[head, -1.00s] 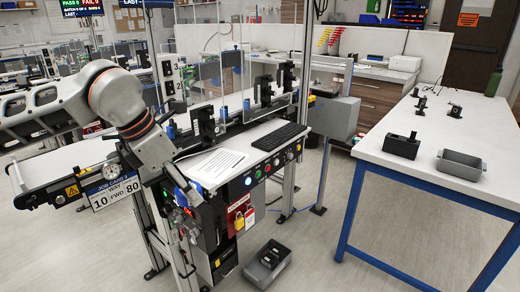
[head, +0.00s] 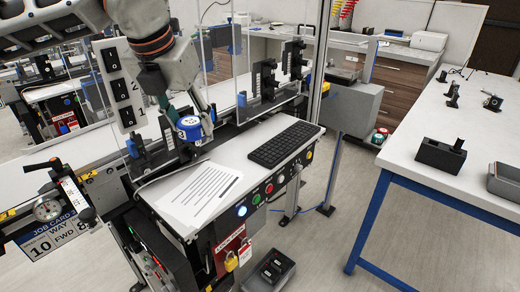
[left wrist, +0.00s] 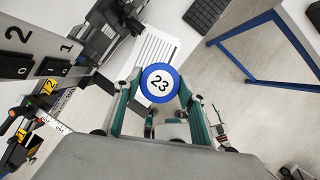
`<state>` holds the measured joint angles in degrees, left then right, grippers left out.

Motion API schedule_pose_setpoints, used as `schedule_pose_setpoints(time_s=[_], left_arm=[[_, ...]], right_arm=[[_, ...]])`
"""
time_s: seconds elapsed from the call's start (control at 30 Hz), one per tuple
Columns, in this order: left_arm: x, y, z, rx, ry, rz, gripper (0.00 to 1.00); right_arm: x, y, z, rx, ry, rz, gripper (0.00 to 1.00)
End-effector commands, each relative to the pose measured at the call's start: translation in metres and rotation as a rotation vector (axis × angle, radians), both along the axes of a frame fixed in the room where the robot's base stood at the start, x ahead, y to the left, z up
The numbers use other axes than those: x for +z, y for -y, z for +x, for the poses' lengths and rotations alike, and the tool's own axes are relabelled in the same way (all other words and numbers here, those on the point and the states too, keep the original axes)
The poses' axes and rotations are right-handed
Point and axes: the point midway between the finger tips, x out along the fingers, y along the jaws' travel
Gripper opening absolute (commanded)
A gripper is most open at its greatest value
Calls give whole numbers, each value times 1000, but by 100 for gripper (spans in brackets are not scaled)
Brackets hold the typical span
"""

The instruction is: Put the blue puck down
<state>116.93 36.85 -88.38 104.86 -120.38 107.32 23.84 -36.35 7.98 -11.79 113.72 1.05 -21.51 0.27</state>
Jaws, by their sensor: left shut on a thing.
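The blue puck (head: 189,129) is in the fingers of my left gripper (head: 193,115) in the head view, above the left end of the control desk, near the clear guard panels. In the left wrist view the puck (left wrist: 160,83) shows a white face with the number 23. There my left gripper (left wrist: 158,92) has its two green fingers shut on either side of the puck. The puck looks held up in the air.
A paper sheet (head: 200,194) and a black keyboard (head: 284,145) lie on the control desk. A switch box (head: 121,85) numbered 1 to 3 stands left of the puck. A white table (head: 455,180) with a black holder (head: 440,154) is at right. A grey bin (head: 270,272) sits on the floor.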

Motion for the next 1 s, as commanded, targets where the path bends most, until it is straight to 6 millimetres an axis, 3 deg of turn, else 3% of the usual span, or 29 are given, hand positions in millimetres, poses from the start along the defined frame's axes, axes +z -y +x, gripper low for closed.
schedule_pose_setpoints(time_s=[0.17, 0.43, 0.7, 1.0], left_arm=[[-11, 0, -1, -3, -2, 1, 18], [-75, 0, -1, -3, -5, 1, 18], [-136, 0, -1, -2, -4, 1, 18], [-160, 0, -1, -1, 0, -1, 18]], right_arm=[[-6, -2, -8, 3, -16, 1, 40], [-15, -1, -12, 6, -27, -6, 40], [-10, 1, -5, 4, -9, -9, 40], [-7, 3, 1, 3, 2, -13, 40]])
